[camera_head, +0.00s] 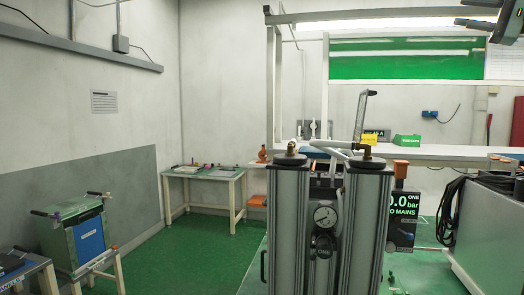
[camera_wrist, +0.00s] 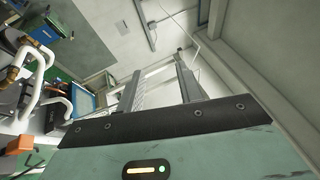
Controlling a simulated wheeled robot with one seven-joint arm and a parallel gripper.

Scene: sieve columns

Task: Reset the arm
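My gripper (camera_head: 470,12) shows at the top right corner of the head view, partly cut off by the frame edge. Its two dark fingers point left and are apart. In the wrist view the two grey fingers (camera_wrist: 158,84) stand up beyond a dark mounting bar with a clear gap between them. Nothing is seen between the fingers. The gripper is high up, in front of the green board (camera_head: 405,62), and touches nothing that I can see.
Two grey sieve columns (camera_head: 288,225) with a round gauge (camera_head: 325,216) stand in front. A pressure display (camera_head: 403,212) hangs beside them. A white bench (camera_head: 440,152) runs behind. A small table (camera_head: 205,171) and a green-and-blue case (camera_head: 78,235) stand left. Green floor is open between.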

